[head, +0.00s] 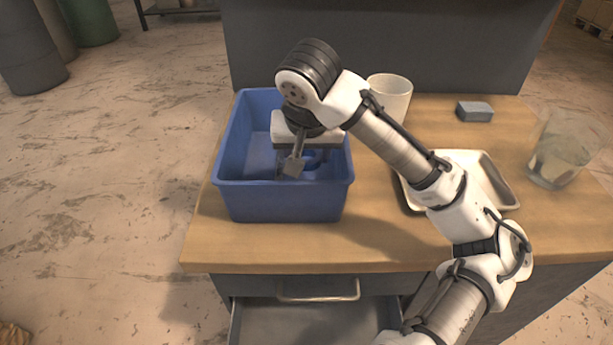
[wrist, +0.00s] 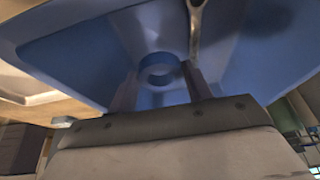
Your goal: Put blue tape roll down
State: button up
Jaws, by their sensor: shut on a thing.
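The blue tape roll (wrist: 158,68) is a small ring between the two fingers of my gripper (wrist: 160,88) in the wrist view. My gripper (head: 302,160) is shut on it and reaches down inside the blue bin (head: 280,203). In the head view only part of the roll (head: 314,161) shows, low in the bin behind a grey metal piece. I cannot tell whether the roll touches the bin floor.
The bin stands on the left of a wooden worktop (head: 300,247). A white mug (head: 391,95), a metal tray (head: 490,182), a grey-blue block (head: 474,111) and a clear glass (head: 562,150) stand to its right. An open drawer (head: 310,318) is below the front edge.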

aim_at(307, 170)
jog(key=shift+f, duration=3.05)
jog(key=shift+f, duration=0.2)
jog(key=o, duration=0.9)
jog(key=shift+o, duration=0.2)
jog(key=shift+r, duration=0.5)
jog(key=v, duration=1.1)
jog(key=shift+s+r+p, duration=0.2)
jog(key=shift+s+p, duration=0.05)
jog(key=shift+p, duration=0.15)
